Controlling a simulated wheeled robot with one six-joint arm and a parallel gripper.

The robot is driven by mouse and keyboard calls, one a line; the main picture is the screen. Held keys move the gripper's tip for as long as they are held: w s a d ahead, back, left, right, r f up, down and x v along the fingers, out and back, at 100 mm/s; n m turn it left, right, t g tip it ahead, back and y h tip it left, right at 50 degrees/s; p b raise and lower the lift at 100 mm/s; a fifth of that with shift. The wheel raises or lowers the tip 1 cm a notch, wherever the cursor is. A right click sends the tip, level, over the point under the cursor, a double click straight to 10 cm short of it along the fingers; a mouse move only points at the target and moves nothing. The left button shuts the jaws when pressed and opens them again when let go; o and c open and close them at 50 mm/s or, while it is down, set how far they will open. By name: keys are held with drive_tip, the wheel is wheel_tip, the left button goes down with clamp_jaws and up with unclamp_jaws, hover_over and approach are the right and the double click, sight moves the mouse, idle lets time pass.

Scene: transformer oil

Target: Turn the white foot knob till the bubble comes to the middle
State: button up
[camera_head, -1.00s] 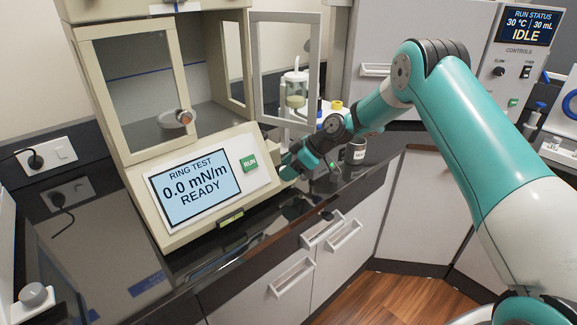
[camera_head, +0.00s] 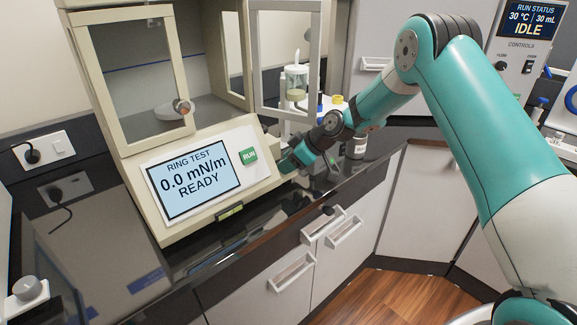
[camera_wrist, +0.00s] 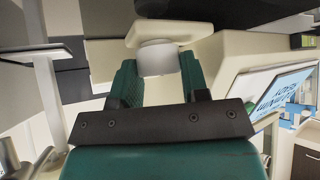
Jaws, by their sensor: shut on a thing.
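The ring test instrument (camera_head: 206,140) stands on the dark counter, its screen reading 0.0 mN/m READY. A small yellow-green level window (camera_head: 230,212) sits low on its front; the bubble is too small to make out. My gripper (camera_head: 287,163) reaches the instrument's right side, low down, where the knob is hidden in the head view. In the wrist view, my gripper (camera_wrist: 158,78) has its two green fingers on either side of the white foot knob (camera_wrist: 157,60), shut on it.
The glass side door (camera_head: 286,70) stands open above my gripper. A dark jar (camera_head: 355,146) and bottles with a yellow cap (camera_head: 337,99) stand behind my arm. Drawer handles (camera_head: 343,231) line the counter front.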

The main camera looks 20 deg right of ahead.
drive_tip(key=shift+m+t+h+b, duration=0.8)
drive_tip(key=shift+m+t+b, duration=0.15)
drive_tip(key=shift+m, duration=0.65)
drive_tip(key=o, duration=0.6)
drive_tip(key=shift+o, duration=0.2)
drive_tip(key=shift+s+r, duration=0.1)
drive_tip(key=s+d+r+b, duration=0.3)
drive_tip(key=s+d, duration=0.6)
drive_tip(key=s, duration=0.3)
drive_tip(key=shift+d+r+b, duration=0.2)
drive_tip(key=shift+b, duration=0.65)
